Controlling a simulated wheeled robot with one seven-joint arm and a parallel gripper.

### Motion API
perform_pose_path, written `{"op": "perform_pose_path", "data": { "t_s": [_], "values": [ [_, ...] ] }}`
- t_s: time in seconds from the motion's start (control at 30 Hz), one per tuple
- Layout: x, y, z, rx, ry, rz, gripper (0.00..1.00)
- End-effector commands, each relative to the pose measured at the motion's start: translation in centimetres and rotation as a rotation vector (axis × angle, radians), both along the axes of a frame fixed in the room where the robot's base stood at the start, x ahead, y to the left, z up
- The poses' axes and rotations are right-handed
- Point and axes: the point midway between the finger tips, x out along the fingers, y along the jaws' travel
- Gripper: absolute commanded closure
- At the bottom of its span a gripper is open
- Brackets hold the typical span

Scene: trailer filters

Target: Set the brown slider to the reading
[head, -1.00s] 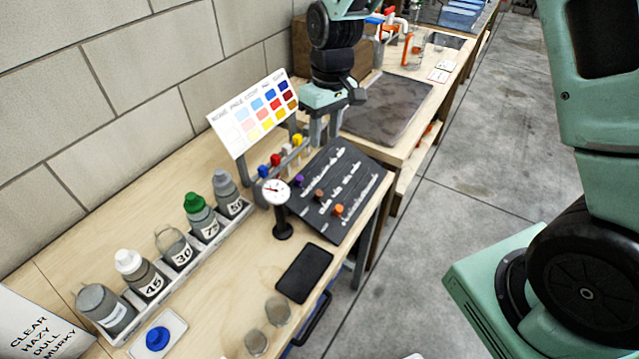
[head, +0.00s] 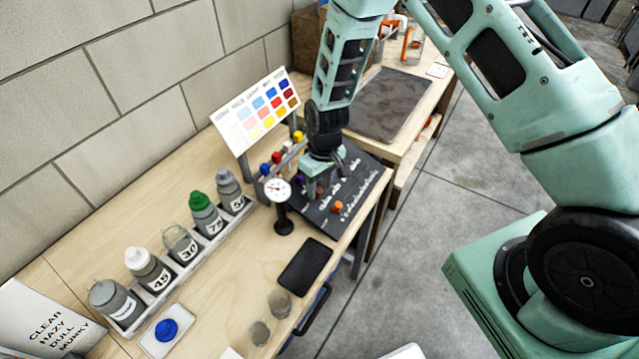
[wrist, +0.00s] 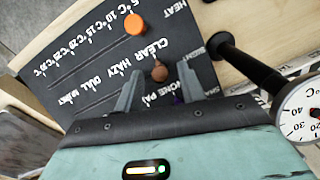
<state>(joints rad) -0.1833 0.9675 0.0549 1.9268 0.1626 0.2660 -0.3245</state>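The black slider board (head: 355,200) lies on the bench and shows closer in the wrist view (wrist: 95,60). Its brown slider (wrist: 160,72) is on the middle row, near the word CLEAR. In the head view my gripper (head: 318,188) is over the board's left part. The orange slider (wrist: 135,24) is on the HEAT row. A purple slider (wrist: 178,98) is mostly hidden by a finger.
A dial gauge (head: 279,190) on a black post stands close beside the board. A colour chart (head: 257,112) stands behind. Labelled bottles (head: 180,245) stand in a rack at left. A CLEAR, HAZY, DULL, MURKY card (head: 45,325) is at bottom left. A dark pad (head: 305,268) lies in front.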

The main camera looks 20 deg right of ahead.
Motion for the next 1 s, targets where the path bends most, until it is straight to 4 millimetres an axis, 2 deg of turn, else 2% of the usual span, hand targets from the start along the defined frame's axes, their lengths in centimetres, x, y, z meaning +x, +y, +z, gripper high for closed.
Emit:
{"op": "perform_pose_path", "data": {
  "t_s": [0.37, 0.4, 0.53, 0.7, 0.83, 1.0],
  "values": [
    [0.0, 0.1, -0.6, 0.0, -0.001, 0.0, 0.61],
    [0.0, 0.1, -0.6, 0.0, -0.001, 0.0, 0.63],
    [0.0, 0.1, -0.6, 0.0, 0.0, 0.0, 0.99],
    [0.1, -0.1, -0.7, 0.0, 0.0, -0.001, 1.0],
    [1.3, -1.6, -0.9, 0.001, -0.002, -0.006, 1.0],
    [4.0, -5.4, -1.1, 0.0, -0.003, -0.007, 1.0]
  ]
}}
